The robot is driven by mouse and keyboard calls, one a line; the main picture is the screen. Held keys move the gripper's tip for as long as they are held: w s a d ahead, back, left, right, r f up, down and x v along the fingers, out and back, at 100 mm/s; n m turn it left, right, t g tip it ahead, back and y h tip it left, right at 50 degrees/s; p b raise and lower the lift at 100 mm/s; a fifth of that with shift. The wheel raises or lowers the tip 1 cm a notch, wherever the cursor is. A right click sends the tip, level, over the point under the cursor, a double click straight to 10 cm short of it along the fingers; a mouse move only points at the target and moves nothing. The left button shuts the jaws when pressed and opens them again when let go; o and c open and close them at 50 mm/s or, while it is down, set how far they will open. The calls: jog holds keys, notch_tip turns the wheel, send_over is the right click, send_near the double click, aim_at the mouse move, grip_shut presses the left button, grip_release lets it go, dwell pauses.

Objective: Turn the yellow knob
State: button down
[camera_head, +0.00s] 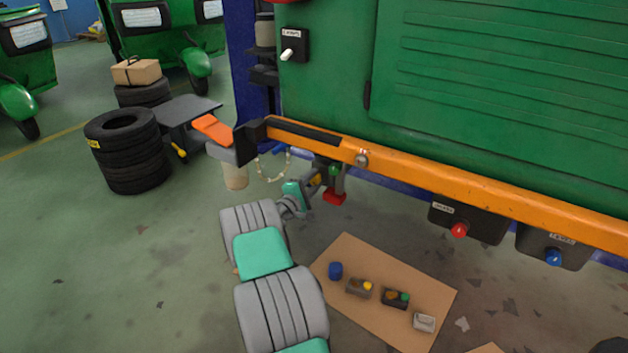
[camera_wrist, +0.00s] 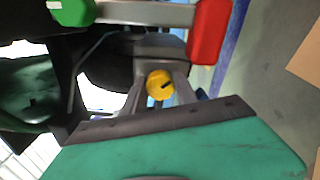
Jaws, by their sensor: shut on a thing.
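The yellow knob (camera_wrist: 159,84) has a dark mark on its face and shows in the middle of the wrist view, between the fingers of my gripper (camera_wrist: 161,98). My gripper is shut on it. In the head view a bit of the yellow knob (camera_head: 315,180) shows at the tip of my gripper (camera_head: 309,186), under the orange rail. A green knob (camera_head: 334,169) and a red part (camera_head: 335,197) sit just to the right; the wrist view also shows the green one (camera_wrist: 72,11) and the red one (camera_wrist: 209,31). The fingers hide part of the yellow knob.
The orange rail (camera_head: 450,185) of the green vehicle (camera_head: 330,90) runs just above my gripper. A cardboard sheet (camera_head: 420,300) with small parts lies on the floor to the right. Stacked tires (camera_head: 130,155) and a grey table (camera_head: 185,112) stand at left.

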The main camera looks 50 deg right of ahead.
dwell(0.3)
jog(key=c, duration=1.3)
grip_release()
jog(key=shift+o, duration=0.2)
jog(key=a+p, duration=0.1)
jog(key=a, duration=0.6)
jog(key=shift+s+a+p, duration=0.35)
jog(key=shift+s, duration=0.1)
jog(key=shift+f, duration=0.1)
